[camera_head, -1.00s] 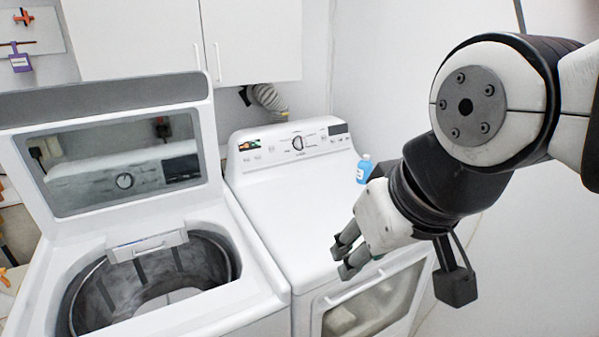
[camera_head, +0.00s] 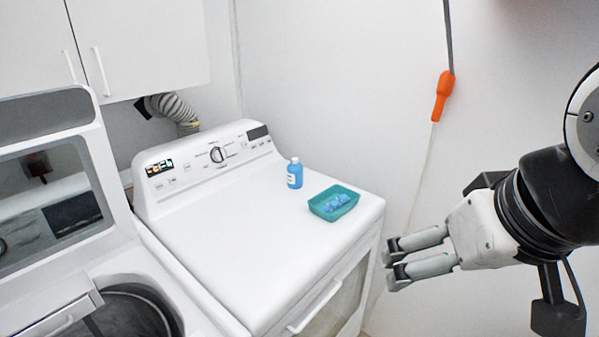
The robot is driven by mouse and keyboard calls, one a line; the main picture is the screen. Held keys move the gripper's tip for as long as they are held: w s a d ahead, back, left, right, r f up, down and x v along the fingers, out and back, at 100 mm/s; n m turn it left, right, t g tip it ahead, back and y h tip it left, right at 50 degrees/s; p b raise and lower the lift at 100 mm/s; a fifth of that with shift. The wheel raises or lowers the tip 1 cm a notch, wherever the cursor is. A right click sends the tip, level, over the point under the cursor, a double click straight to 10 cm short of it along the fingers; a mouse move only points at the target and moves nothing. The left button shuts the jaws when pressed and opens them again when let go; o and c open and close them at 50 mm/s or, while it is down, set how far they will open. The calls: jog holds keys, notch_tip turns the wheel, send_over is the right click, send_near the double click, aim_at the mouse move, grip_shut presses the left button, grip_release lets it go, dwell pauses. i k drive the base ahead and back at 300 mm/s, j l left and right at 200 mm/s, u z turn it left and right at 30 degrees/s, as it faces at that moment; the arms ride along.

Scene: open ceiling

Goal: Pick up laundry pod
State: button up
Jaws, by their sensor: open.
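Several blue laundry pods (camera_head: 337,200) lie in a small teal tray (camera_head: 322,211) on the dryer's top, near its right edge. They are too small to tell apart clearly. My gripper (camera_head: 391,261) is to the right of the dryer, in front of and to the right of the tray. It points left, is open and empty, and its two fingers are apart from everything.
A blue bottle (camera_head: 295,173) stands behind and left of the tray. The white dryer (camera_head: 215,240) has a broad clear top. An orange handle (camera_head: 442,95) hangs by the right wall.

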aim_at(334, 204)
jog(key=i+l+u, duration=0.3)
jog(key=i+l, duration=0.35)
jog(key=l, duration=0.1)
